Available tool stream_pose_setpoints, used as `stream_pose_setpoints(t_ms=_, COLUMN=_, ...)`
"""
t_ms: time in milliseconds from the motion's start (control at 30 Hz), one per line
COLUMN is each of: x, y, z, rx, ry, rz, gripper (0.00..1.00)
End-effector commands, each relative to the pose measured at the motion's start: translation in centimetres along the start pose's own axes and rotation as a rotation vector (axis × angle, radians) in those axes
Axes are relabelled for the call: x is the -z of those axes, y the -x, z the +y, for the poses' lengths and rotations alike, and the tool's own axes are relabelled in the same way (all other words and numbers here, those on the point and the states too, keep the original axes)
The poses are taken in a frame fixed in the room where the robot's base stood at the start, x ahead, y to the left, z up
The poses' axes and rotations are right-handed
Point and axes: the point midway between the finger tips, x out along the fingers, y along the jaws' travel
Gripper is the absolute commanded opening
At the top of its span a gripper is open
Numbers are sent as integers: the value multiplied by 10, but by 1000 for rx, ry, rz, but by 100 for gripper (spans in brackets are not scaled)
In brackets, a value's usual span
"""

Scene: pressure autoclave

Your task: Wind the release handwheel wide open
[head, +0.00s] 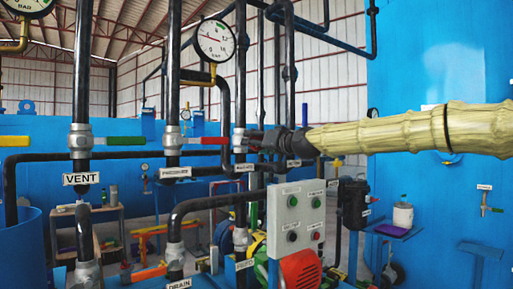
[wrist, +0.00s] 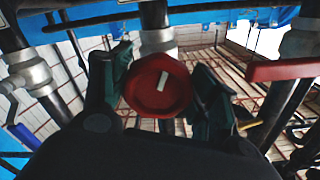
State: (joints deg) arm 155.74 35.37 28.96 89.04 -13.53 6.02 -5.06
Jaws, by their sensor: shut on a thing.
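The release handwheel (wrist: 157,85) is a small red round knob with a white mark on its face. In the wrist view it sits between the two dark fingers of my gripper (wrist: 162,84), which is shut on it, one finger on each side. In the head view my gripper (head: 262,140) reaches in from the right to the valve on the third upright pipe (head: 240,140). The wheel is hidden there behind the fingers. How far it is turned cannot be told.
A red lever (head: 208,141) lies just left of the valve, and a green lever (head: 126,141) is further left. A gauge (head: 215,40) hangs above. A grey button box (head: 297,222) stands below my gripper. Black pipes crowd the area.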

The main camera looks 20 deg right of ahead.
Motion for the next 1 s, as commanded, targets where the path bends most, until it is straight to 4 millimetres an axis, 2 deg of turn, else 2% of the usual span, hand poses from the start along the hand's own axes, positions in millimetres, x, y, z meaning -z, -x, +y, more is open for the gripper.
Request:
stream_pose_setpoints(t_ms=200, x=-3, y=0, z=2, rx=0, ry=179, rz=-3, gripper=36)
stream_pose_setpoints(t_ms=500, x=-2, y=0, z=4, rx=0, ry=345, rz=-5, gripper=36)
stream_pose_setpoints(t_ms=1000, x=-3, y=0, z=4, rx=0, ry=416, rz=-6, gripper=37)
